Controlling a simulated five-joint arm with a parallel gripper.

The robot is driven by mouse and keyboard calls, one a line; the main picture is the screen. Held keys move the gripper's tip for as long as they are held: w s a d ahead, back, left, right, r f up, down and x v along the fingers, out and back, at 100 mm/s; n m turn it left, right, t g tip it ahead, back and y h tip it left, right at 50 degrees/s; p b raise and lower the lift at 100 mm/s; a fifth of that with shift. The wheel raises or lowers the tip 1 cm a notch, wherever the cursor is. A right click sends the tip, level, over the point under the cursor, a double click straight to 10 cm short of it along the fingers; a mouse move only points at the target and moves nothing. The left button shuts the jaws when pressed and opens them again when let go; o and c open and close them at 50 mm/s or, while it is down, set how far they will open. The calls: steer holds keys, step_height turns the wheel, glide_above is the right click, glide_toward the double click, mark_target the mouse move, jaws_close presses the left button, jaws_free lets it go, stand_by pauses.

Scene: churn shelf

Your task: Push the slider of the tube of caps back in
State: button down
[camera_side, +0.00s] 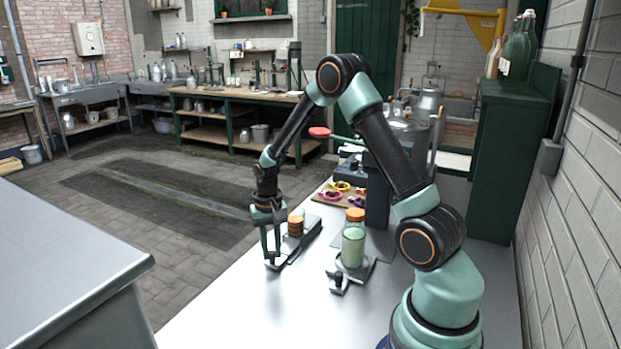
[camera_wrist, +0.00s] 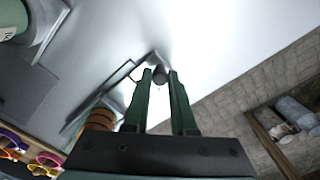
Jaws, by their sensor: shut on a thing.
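The tube of caps (camera_side: 296,226) shows a stack of brown-orange caps on a grey base in the side view. Its stack also shows at the lower left of the wrist view (camera_wrist: 100,119). A grey slider (camera_side: 287,255) reaches from under the stack toward the front left. My gripper (camera_side: 271,262) points down at the slider's outer end, in front of the stack and apart from it. In the wrist view, my gripper (camera_wrist: 162,78) is shut on the slider's dark round knob (camera_wrist: 160,72). The fingertips partly hide the slider's end.
A second dispenser with a pale green tube (camera_side: 353,248) and its own knob (camera_side: 337,281) stands to the right. A board with coloured rings (camera_side: 330,194) lies behind. The bench (camera_side: 240,318) is clear in front; its left edge is close to my gripper.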

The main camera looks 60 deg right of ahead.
mark_target(284, 251)
steer(key=d, duration=0.5)
steer(key=shift+d, duration=0.4)
steer(key=c, duration=0.7)
jaws_free()
steer(key=shift+a, duration=0.1)
step_height(284, 251, up, 12)
steer(key=shift+r, duration=0.1)
